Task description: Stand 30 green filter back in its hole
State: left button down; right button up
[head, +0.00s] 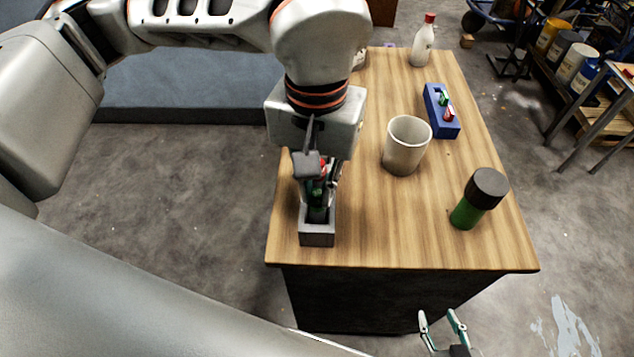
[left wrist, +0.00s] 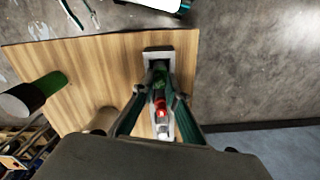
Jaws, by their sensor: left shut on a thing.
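A grey block (head: 317,239) with a dark recess in its top stands at the near left of the table. My left gripper (head: 318,200) points down over it, shut on the green filter (head: 317,213). The filter is at the block's opening; the fingers partly hide it, and I cannot tell how deep it sits. In the left wrist view, the green filter (left wrist: 158,88) shows between the fingers, with a red-topped piece (left wrist: 160,107) and a whitish piece close behind it along the grey block. My right gripper (head: 440,316) is open and empty, low beyond the table's front edge.
A blue block (head: 456,132) with a small green and a red piece stands at the right. A beige cup (head: 401,150), a green jar with a black lid (head: 466,214) and a red-capped bottle (head: 422,48) also stand there. The table's near middle is clear.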

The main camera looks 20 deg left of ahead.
pick_arm(q)
jog(key=shift+f, duration=0.2)
jog(key=c, duration=1.9)
grip_release()
jog(key=shift+o, duration=1.4)
jog(key=shift+r, duration=0.15)
jog(key=shift+r+p, duration=1.8)
jog(key=shift+r, duration=1.6)
